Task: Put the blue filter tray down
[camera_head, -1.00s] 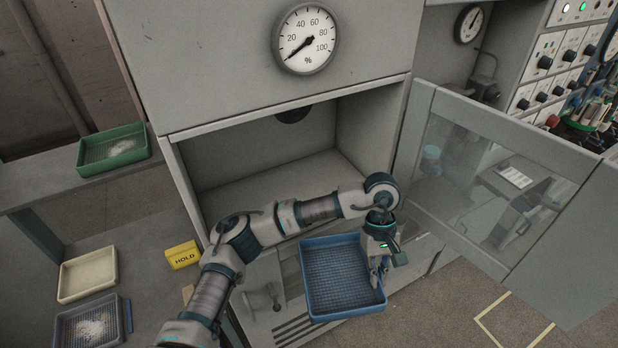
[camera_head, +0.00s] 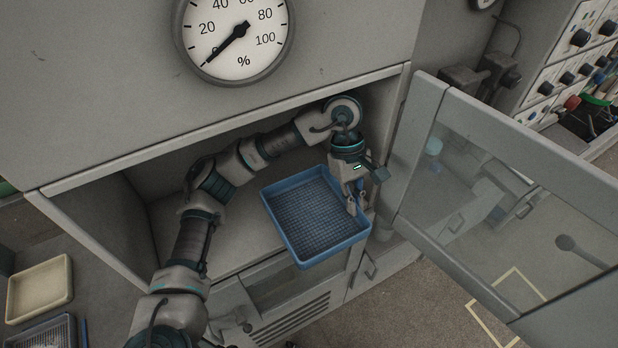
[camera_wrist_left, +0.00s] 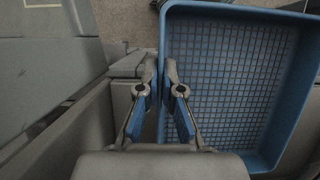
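The blue filter tray (camera_head: 315,213) is an empty, shallow tray with a grid floor, in the head view at the open front of the grey cabinet. It looks level, partly over the cabinet floor (camera_head: 225,235) and partly beyond its front edge. I cannot tell whether it touches the floor. My left gripper (camera_head: 352,204) is at the tray's right side wall, with its fingers pointing down. In the left wrist view the gripper (camera_wrist_left: 165,95) has its fingers on either side of the tray's side wall (camera_wrist_left: 162,60), shut on it. My right gripper is not in view.
The cabinet's glass door (camera_head: 500,190) stands open on the right. A dial gauge (camera_head: 235,35) is on the front above the opening. A cream tray (camera_head: 40,290) and another tray with a grid floor (camera_head: 45,335) lie at lower left.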

